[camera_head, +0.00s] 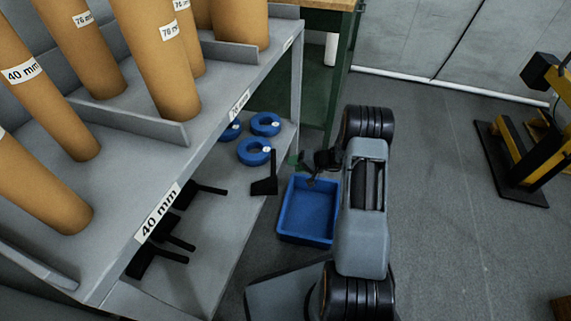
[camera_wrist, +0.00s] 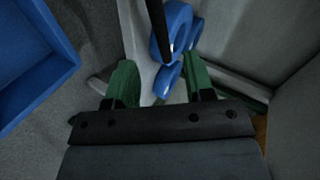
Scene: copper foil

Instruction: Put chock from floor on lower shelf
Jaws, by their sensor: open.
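A black chock (camera_head: 264,187) with a thin upright handle stands at the front edge of the grey lower shelf (camera_head: 215,222), its base seeming to rest there. Its dark handle also shows at the top of the wrist view (camera_wrist: 157,22). Several other black chocks (camera_head: 162,252) lie further along the same shelf. My gripper (camera_head: 297,161) is just right of the upright chock, beside the shelf edge. Its green fingers (camera_wrist: 160,86) are apart with nothing gripped between them. The chock's base is not clear in the wrist view.
Blue rings (camera_head: 265,123) lie at the shelf's far end. A blue bin (camera_head: 309,210) sits below my arm. Cardboard tubes (camera_head: 158,62) fill the upper shelf (camera_head: 128,168). A green bench (camera_head: 340,75) stands behind. Open floor (camera_head: 440,200) lies right.

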